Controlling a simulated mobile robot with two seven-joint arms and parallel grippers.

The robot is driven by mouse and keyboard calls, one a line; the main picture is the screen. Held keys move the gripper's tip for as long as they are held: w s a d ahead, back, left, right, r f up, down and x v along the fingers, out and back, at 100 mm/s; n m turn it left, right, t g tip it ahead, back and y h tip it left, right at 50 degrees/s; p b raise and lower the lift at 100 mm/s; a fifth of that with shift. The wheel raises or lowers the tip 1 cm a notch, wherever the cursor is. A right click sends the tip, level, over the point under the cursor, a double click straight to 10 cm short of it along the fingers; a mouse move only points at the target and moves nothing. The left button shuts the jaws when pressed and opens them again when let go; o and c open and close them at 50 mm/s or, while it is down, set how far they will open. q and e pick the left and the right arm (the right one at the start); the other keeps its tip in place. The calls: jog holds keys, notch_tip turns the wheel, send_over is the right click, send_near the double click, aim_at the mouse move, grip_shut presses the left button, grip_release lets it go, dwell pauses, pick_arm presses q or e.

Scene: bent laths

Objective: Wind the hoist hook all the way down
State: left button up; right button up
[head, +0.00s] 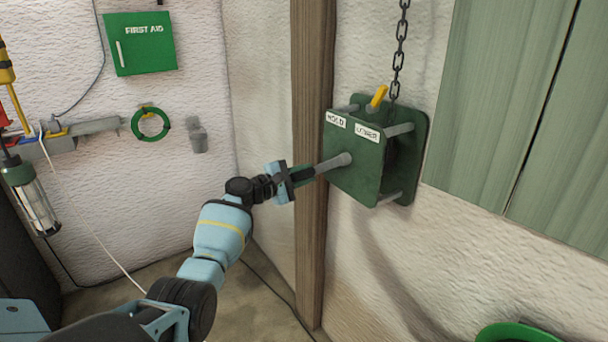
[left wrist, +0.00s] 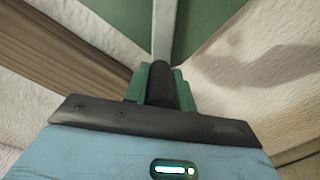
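The hoist is a green box (head: 352,162) on the white wall, with labels reading HOLD (head: 336,120) and LOWER (head: 367,133). A yellow lever (head: 378,97) sticks up at its top; I cannot tell which label it is set to. A dark chain (head: 398,60) runs up from the box out of view. A grey crank arm (head: 334,162) stands out from the box front. My left gripper (head: 300,173) is closed around the black crank grip; in the left wrist view its green fingers flank the grip (left wrist: 161,85). The hook and my right gripper are not in view.
A wooden post (head: 312,230) stands just left of the hoist, close to my left gripper. Green boards (head: 510,100) are at right. A first aid box (head: 139,43), a green ring (head: 150,124) and a lamp (head: 34,200) are at left. A green rim (head: 515,332) shows at lower right.

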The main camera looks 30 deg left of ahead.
pick_arm(q)
jog(key=o, duration=0.4)
jog(key=v, duration=0.8)
jog(key=shift+p, duration=0.45)
